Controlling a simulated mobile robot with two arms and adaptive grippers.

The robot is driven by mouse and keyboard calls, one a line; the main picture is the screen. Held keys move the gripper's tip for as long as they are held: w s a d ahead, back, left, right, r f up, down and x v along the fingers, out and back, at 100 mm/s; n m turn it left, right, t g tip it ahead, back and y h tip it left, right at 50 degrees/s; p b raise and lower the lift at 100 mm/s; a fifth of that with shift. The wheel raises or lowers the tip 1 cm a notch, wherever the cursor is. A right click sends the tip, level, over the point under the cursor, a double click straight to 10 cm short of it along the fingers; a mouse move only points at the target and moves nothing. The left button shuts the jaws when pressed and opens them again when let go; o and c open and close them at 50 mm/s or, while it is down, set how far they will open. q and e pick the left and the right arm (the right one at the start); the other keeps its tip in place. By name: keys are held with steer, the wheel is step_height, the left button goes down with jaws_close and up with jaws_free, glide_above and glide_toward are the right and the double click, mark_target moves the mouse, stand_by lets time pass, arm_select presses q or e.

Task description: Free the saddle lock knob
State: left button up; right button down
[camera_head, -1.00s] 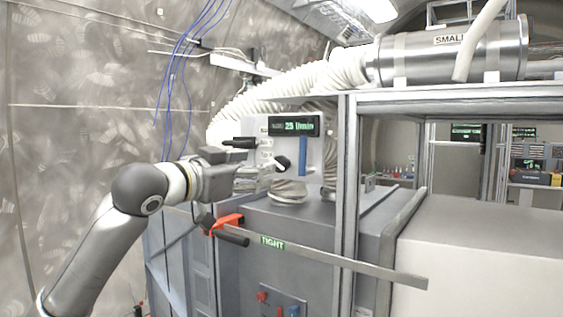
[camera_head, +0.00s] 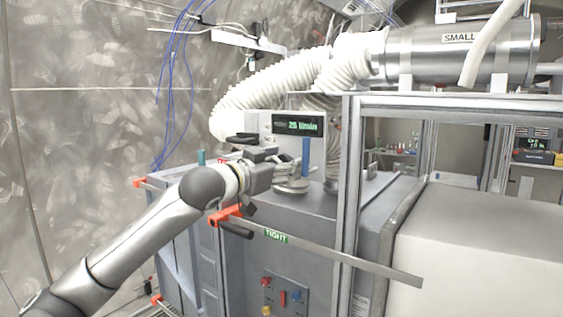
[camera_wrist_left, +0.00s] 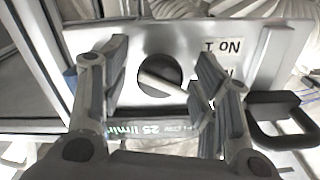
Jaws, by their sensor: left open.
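A round dark knob with a pale bar across it (camera_wrist_left: 160,76) sits on a light metal plate (camera_wrist_left: 135,40) in the left wrist view. I take it for the saddle lock knob. My left gripper (camera_wrist_left: 160,90) is open, one finger on each side of the knob in that view; I cannot tell whether they touch it. In the head view my left gripper (camera_head: 283,168) is in front of the display unit (camera_head: 316,150), below its green readout, and hides the knob. My right gripper is not in view.
A black handle (camera_wrist_left: 280,115) is close to the right finger. A blue upright piece (camera_head: 305,157) stands right of the gripper. Below are an orange clamp (camera_head: 226,214) and a long bar labelled TIGHT (camera_head: 340,257). A frame post (camera_head: 347,190) and white hose (camera_head: 270,85) are nearby.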

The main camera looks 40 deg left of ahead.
arm_select(q)
steer(key=c, duration=1)
steer(key=shift+c, duration=0.2)
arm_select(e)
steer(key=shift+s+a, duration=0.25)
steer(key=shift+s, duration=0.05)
arm_select(q)
steer(key=shift+n, duration=0.4)
steer(key=shift+n+p, duration=3.4)
steer(key=shift+n, duration=6.6)
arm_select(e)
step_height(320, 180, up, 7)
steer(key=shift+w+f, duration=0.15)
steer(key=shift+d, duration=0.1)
